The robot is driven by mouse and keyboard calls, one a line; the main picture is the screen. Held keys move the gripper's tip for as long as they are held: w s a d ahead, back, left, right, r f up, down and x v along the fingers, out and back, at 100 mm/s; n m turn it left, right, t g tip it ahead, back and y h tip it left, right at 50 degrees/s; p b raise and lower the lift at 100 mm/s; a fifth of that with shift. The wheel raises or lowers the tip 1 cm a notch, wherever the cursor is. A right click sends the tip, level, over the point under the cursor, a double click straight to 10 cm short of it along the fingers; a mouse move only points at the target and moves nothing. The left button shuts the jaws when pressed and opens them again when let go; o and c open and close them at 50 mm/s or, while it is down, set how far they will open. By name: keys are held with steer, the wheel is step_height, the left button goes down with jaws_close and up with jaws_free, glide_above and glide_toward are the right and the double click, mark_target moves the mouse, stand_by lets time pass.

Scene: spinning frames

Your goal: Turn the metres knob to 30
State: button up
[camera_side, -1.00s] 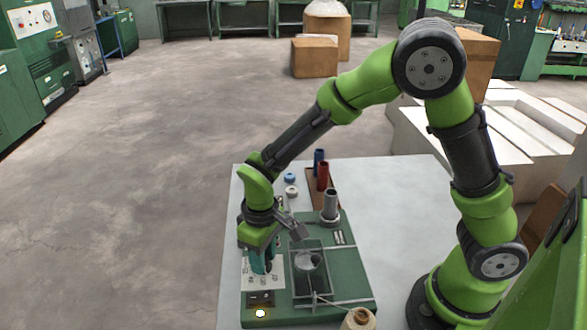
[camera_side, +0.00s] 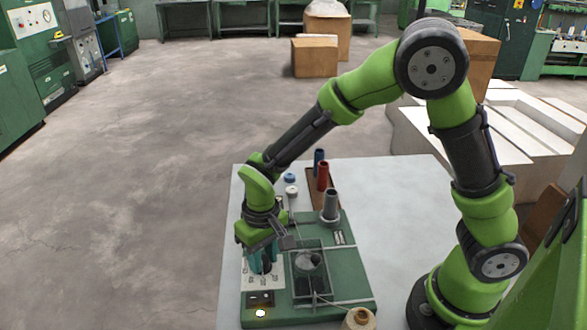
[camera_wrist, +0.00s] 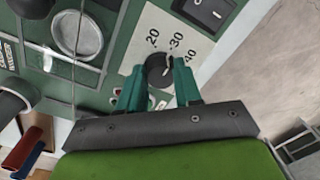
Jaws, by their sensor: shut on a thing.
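The metres knob (camera_wrist: 158,71) is a dark round knob on a white dial plate (camera_wrist: 158,24) marked 20, 30 and 40. In the wrist view my gripper (camera_wrist: 157,80) has its two teal fingers on either side of the knob, shut on it. A small pale pointer mark shows on the knob's right side, towards the 30 to 40 side; its exact reading is hard to tell. In the side view my gripper (camera_side: 262,264) points down over the dial plate (camera_side: 250,280), and its fingers hide the knob.
A switch box (camera_side: 260,299) with a lit lamp (camera_side: 260,313) stands at the near edge of the green base (camera_side: 335,312). A wire frame with a round metal part (camera_side: 308,262) is right of the gripper.

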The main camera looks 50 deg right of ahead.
mark_target(265, 258)
steer(key=o, duration=1)
steer(key=shift+o, duration=0.2)
steer(key=shift+r, duration=0.1)
step_height(265, 258, up, 17)
steer(key=shift+d, duration=0.35)
steer(key=s+d+r+m+t+y, duration=0.1)
steer(key=s+d+r+m+t, duration=0.1)
steer(key=s+d+t, duration=0.5)
steer(key=s+d+r, duration=0.1)
steer(key=s+d, duration=0.2)
steer(key=s, duration=0.1)
steer(key=shift+s+d+r+m+y, duration=0.25)
steer(key=shift+s+d+m+y, duration=0.05)
steer(key=shift+d+m, duration=0.1)
